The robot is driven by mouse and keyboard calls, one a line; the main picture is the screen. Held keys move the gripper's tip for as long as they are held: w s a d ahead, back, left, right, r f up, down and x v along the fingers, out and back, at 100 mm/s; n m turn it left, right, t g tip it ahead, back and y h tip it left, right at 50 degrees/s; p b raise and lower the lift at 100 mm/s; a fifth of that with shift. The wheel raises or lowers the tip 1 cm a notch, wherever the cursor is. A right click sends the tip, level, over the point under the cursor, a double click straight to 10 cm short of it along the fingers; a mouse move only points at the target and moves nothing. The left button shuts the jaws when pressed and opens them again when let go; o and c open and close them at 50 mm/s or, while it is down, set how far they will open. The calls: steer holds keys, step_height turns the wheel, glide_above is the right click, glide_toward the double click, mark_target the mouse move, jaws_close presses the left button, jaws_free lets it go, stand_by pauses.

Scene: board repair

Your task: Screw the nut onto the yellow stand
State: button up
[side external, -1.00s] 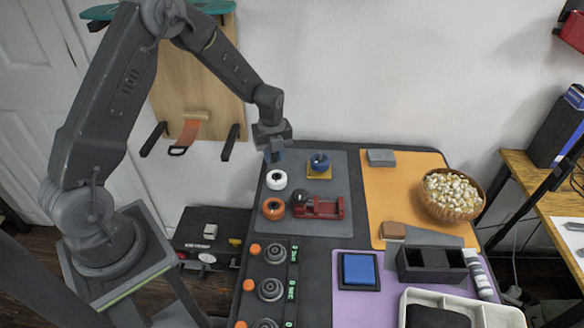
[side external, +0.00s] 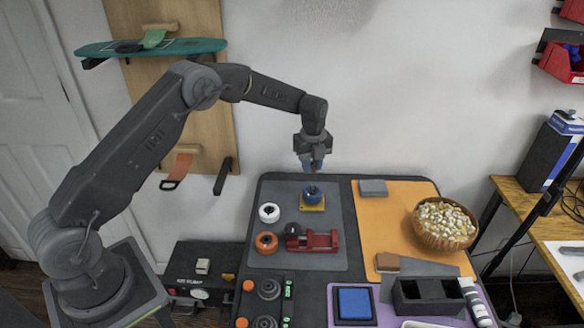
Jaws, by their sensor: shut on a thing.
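The yellow stand (side external: 313,207) sits on the grey mat in the upper middle of the table. A blue wheel-like ring (side external: 312,193) rests on top of it. My gripper (side external: 312,167) is directly above the stand in the picture, pointing down, with a gap between its bluish fingertips and the blue ring. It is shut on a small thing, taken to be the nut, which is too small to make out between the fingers.
A white ring (side external: 269,212), an orange ring (side external: 266,243) and a red metal part (side external: 317,241) lie near the stand on the grey mat (side external: 335,258). A grey block (side external: 373,188) and a bowl (side external: 443,230) are on the orange mat to the right.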

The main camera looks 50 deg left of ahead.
steer(key=shift+w+d, duration=0.25)
steer(key=shift+f, duration=1.95)
steer(key=shift+f, duration=1.5)
stand_by(1.6)
stand_by(0.4)
steer(key=o, duration=1)
steer(key=c, duration=1)
steer(key=shift+o, duration=0.2)
steer(key=m, duration=0.8)
